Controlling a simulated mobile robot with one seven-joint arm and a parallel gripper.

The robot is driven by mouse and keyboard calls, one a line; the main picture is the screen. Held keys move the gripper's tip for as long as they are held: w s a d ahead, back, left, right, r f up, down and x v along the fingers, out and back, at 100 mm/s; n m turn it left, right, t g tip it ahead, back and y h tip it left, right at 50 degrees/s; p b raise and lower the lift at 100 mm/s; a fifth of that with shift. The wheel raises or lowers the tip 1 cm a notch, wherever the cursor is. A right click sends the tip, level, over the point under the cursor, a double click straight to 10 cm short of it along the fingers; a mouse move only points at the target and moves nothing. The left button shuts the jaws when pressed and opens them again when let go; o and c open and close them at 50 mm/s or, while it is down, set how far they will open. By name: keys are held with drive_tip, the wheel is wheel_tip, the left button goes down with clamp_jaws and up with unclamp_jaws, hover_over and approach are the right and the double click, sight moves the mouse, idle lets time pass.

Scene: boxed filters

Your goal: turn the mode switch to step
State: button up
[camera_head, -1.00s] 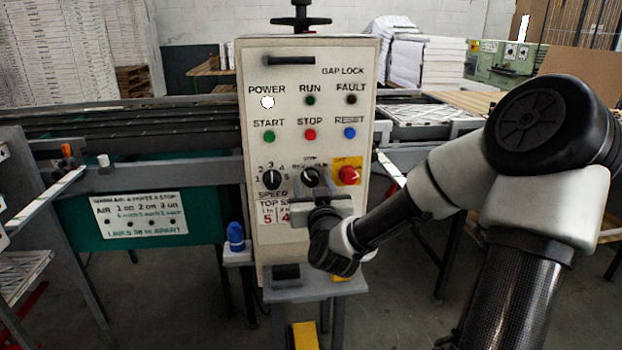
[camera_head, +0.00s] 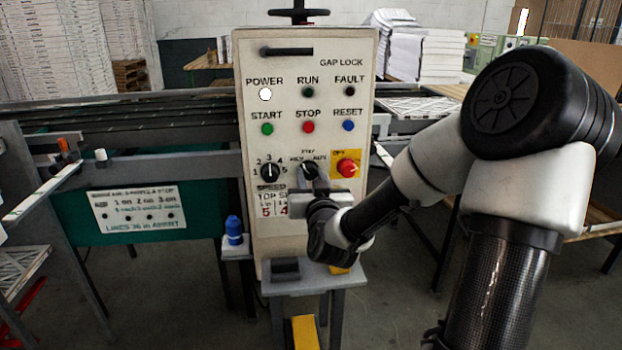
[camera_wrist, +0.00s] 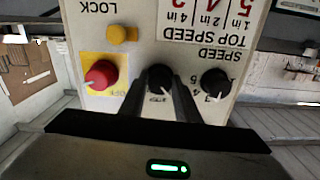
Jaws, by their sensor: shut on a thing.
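The mode switch (camera_head: 309,172) is a round black knob on the pale control panel, between the speed knob (camera_head: 270,173) and the red button on a yellow plate (camera_head: 347,168). My gripper (camera_wrist: 160,88) has one finger on each side of the mode switch, which also shows in the wrist view (camera_wrist: 159,75), and is shut on it. The wrist view is upside down. There the knob's white mark points down toward the small label under it, leaning slightly right; the exact alignment is hard to tell. In the head view my gripper partly hides the knob.
The control panel (camera_head: 335,60) also carries a start button (camera_head: 267,129), a stop button (camera_head: 308,127) and a reset button (camera_head: 348,125). A blue bottle (camera_head: 234,230) stands on a ledge left of the panel.

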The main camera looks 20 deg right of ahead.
drive_tip(key=m, duration=0.3)
drive_tip(key=shift+a+r+m+b, duration=0.1)
drive_tip(key=shift+m+b, duration=0.25)
drive_tip(key=shift+m, duration=0.05)
drive_tip(key=m, duration=0.4)
idle(0.3)
drive_tip(key=o, duration=1)
drive_tip(key=shift+w, duration=0.1)
drive_tip(key=shift+o, duration=0.2)
